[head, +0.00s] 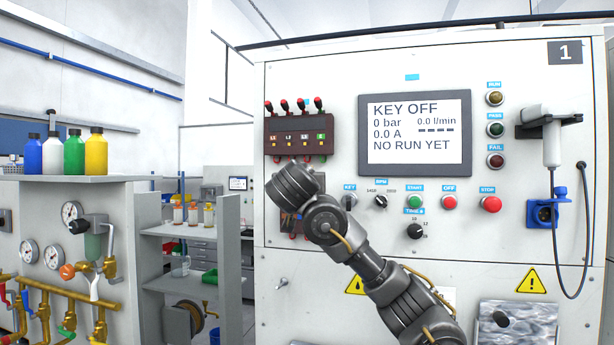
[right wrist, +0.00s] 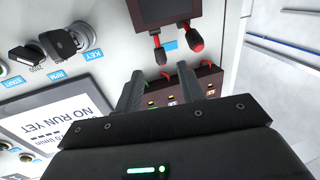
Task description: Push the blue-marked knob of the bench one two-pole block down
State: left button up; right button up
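The two-pole block (head: 288,222) is on the bench one panel, below the four-pole block, and mostly hidden behind my right arm in the head view. In the right wrist view the two-pole block (right wrist: 165,10) is at the top, dark, with two red-tipped knobs: one knob (right wrist: 158,50) and another knob (right wrist: 194,40). My left gripper is not in view.
The four-pole block (head: 300,135) with red-tipped knobs sits above; it also shows between and beside the fingers (right wrist: 205,82). To the right are the screen (head: 414,133), key switch (head: 349,202), start button (head: 415,201) and stop button (head: 490,205). Shelves (head: 195,230) stand left.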

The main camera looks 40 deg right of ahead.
jog(key=p+x, duration=0.4)
jog(key=x, duration=0.3)
jog(key=shift+w+d, duration=0.2)
jog(key=shift+d, duration=0.05)
jog(key=shift+f, duration=0.1)
jog(key=shift+c, duration=0.2)
grip_shut()
